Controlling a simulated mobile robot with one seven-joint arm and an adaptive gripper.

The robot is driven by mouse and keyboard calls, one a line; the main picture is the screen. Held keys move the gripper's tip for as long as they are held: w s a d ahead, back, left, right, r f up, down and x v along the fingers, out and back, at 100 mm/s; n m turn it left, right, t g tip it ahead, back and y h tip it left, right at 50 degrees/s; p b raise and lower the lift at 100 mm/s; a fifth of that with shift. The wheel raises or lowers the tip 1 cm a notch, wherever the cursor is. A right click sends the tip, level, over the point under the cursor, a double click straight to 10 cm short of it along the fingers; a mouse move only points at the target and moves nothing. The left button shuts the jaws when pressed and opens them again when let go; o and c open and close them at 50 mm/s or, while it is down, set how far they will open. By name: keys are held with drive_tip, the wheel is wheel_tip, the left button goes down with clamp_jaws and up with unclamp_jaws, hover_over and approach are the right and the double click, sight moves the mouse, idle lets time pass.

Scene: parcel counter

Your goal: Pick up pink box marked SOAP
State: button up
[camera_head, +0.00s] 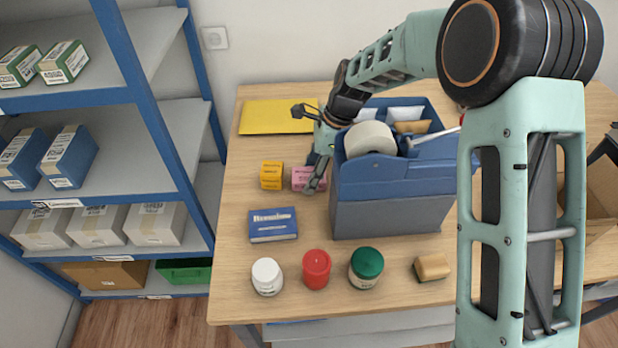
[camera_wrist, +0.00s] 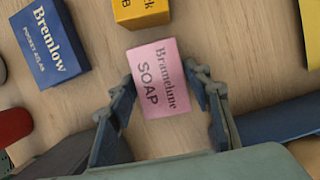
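The pink box marked SOAP (camera_wrist: 158,80) lies on the wooden table, between my gripper's two fingers in the wrist view. My gripper (camera_wrist: 164,92) is open, with one finger on each side of the box; a narrow gap seems to show on the right, and I cannot tell whether the left finger touches. In the head view the pink box (camera_head: 300,178) is partly hidden behind my gripper (camera_head: 316,176), left of the blue-grey caddy.
A yellow box (camera_head: 271,175) stands just left of the pink box. A blue book (camera_head: 273,225) lies nearer the front. The tall caddy (camera_head: 390,215) stands close on the right. White, red (camera_head: 316,268) and green-lidded jars line the front.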

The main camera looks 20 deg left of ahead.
drive_tip(key=c, duration=0.8)
drive_tip(key=shift+o, duration=0.2)
drive_tip(key=shift+r, duration=0.15)
